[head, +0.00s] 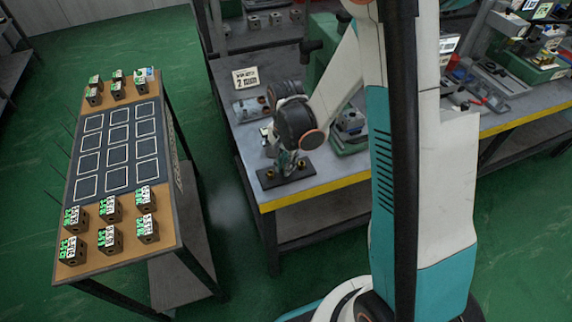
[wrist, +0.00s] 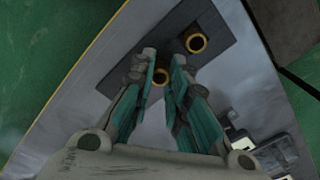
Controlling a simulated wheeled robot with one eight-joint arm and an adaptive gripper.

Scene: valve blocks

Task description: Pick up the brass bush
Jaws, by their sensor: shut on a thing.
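A brass bush (wrist: 159,77) shows between the fingertips of my gripper (wrist: 163,62) in the wrist view, partly covered by the fingers. My gripper is shut on it, low over a dark plate (wrist: 215,62); I cannot tell whether the bush touches the plate. A second brass bush (wrist: 195,40) stands on the plate just beyond the fingertips, apart from them. In the head view my gripper (head: 287,166) is over the dark plate (head: 287,179) near the bench's yellow front edge, with small brass spots on the plate to either side.
The grey bench (head: 335,175) also holds a label card (head: 245,78), a metal cylindrical part (head: 249,107) and green machines. At left, a wooden table (head: 160,240) carries several dark blocks with labels around a black board with marked squares (head: 118,150). Green floor lies between.

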